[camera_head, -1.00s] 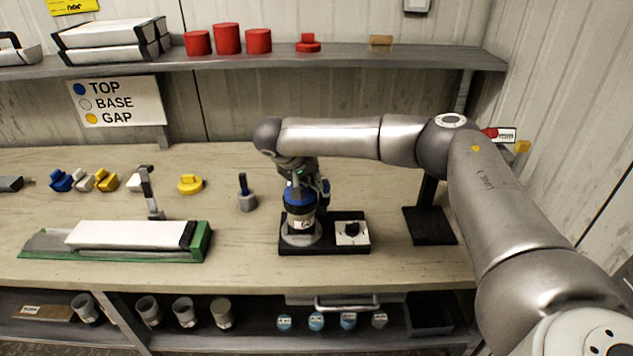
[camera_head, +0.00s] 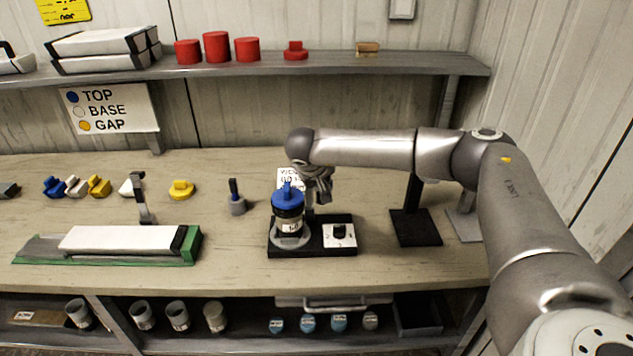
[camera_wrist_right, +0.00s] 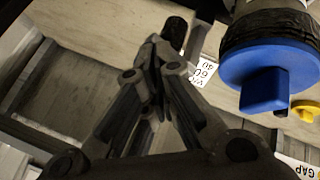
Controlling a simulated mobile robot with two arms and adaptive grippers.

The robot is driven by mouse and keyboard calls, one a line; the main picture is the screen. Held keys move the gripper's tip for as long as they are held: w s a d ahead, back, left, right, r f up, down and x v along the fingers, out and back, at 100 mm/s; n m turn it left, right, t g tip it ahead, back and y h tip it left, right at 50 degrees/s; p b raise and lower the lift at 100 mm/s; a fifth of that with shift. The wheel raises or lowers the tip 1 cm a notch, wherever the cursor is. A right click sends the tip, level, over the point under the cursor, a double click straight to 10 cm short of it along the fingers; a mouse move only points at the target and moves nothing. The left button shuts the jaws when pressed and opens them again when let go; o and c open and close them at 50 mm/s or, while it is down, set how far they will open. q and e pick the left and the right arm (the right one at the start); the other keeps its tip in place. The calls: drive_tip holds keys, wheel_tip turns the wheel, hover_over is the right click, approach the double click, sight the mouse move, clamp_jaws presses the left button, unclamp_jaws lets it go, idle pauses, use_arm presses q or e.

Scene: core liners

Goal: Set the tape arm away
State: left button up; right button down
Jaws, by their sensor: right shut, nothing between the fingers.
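A core liner (camera_head: 289,212) with a blue cap and a dark band stands upright on the round plate of a black-based device (camera_head: 312,249). My right gripper (camera_head: 324,198) is shut and empty, just right of and behind the blue cap, apart from it. In the wrist view its closed fingers (camera_wrist_right: 157,45) point toward a dark upright piece (camera_wrist_right: 175,31); the blue cap (camera_wrist_right: 268,75) is to their right. I cannot tell for certain which part is the tape arm; a thin upright (camera_head: 310,207) beside the liner is partly hidden by my gripper. My left gripper is not in view.
A black stand (camera_head: 416,228) and a grey stand (camera_head: 466,230) are right of the device, under my arm. A green-edged tray (camera_head: 190,246), a small grey holder (camera_head: 237,205) and yellow, blue and white caps lie left. A shelf (camera_head: 340,62) runs behind.

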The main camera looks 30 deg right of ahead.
drive_tip(key=shift+d, duration=0.3)
idle(0.5)
